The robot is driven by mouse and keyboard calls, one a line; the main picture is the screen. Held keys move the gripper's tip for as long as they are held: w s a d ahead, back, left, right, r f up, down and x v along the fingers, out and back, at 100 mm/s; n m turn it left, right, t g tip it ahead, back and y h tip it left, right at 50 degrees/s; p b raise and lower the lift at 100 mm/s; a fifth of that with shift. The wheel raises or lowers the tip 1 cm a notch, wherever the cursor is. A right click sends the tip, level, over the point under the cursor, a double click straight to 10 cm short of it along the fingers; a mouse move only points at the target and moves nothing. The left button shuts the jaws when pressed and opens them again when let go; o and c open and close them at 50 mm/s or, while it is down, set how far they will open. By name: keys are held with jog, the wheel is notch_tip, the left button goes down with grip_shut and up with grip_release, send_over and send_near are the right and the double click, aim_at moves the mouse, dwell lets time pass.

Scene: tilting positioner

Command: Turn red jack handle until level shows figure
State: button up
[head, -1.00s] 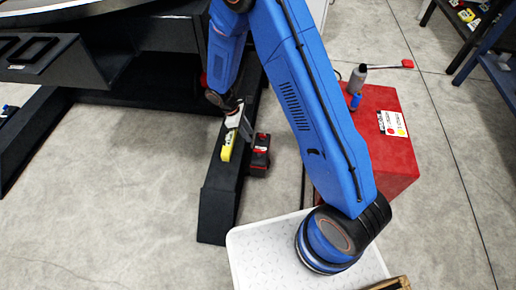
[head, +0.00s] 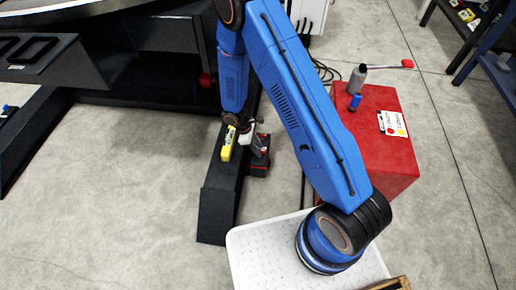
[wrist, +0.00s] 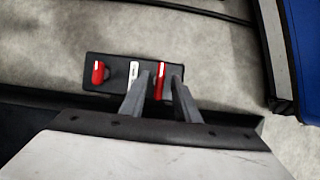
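The jack unit (head: 258,163) is a small dark box beside the black beam. In the wrist view the box (wrist: 116,80) carries a red lever (wrist: 158,82), a white label strip (wrist: 134,72) and a second red knob (wrist: 98,73) at left. My gripper (wrist: 160,82) is open, its two grey fingers on either side of the red lever; I cannot tell if either touches it.
The black beam (head: 219,205) runs beside the box, under the large dark positioner frame (head: 160,65). A red cabinet (head: 385,150) with bottles stands to the right. Bare concrete floor lies left of the beam.

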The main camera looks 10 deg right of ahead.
grip_shut()
jog(key=shift+m, duration=0.3)
jog(key=m, duration=0.2)
jog(key=m+g+y, duration=0.1)
jog(key=m, duration=0.1)
jog(key=m+g, duration=0.1)
jog(key=m, duration=0.1)
jog(key=shift+w+d+y, duration=0.2)
jog(key=shift+w+y, duration=0.05)
jog(key=shift+y, duration=0.05)
jog(key=m+y, duration=0.1)
jog(key=m, duration=0.1)
jog(key=m+y, duration=0.1)
jog(key=m, duration=0.2)
jog(key=shift+d+m+g, duration=0.15)
jog(key=shift+m+g, duration=0.15)
jog(key=shift+g, duration=0.1)
jog(key=m+y, duration=0.1)
jog(key=m, duration=0.1)
jog(key=m+y, duration=0.1)
jog(key=m, duration=0.2)
jog(key=shift+d+m, duration=0.15)
jog(key=shift+m, duration=0.15)
